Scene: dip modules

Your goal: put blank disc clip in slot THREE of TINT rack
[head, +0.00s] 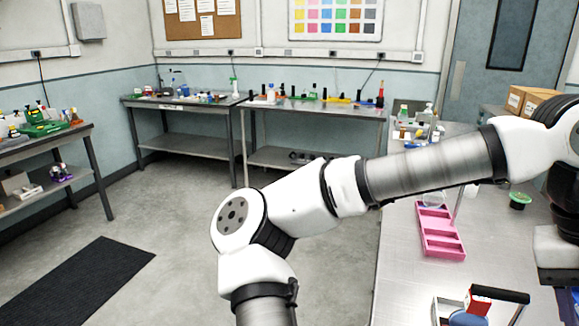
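My arm stretches across the picture from the right and bends down out of the bottom edge, so my gripper is not in view. I cannot make out a blank disc clip anywhere in the head view. No label reading TINT and no slot numbers are legible. A pink compartmented tray (441,243) lies on the steel bench at the right; I cannot tell whether it is the TINT rack. Small coloured items stand on the far tables, too small to identify.
The steel bench (405,285) fills the right side, with a green-topped cup (519,200) and a handled carrier (486,307). Grey tables stand at the back (313,107) and left (60,140). A black mat (77,283) lies on the floor, which is open between the tables.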

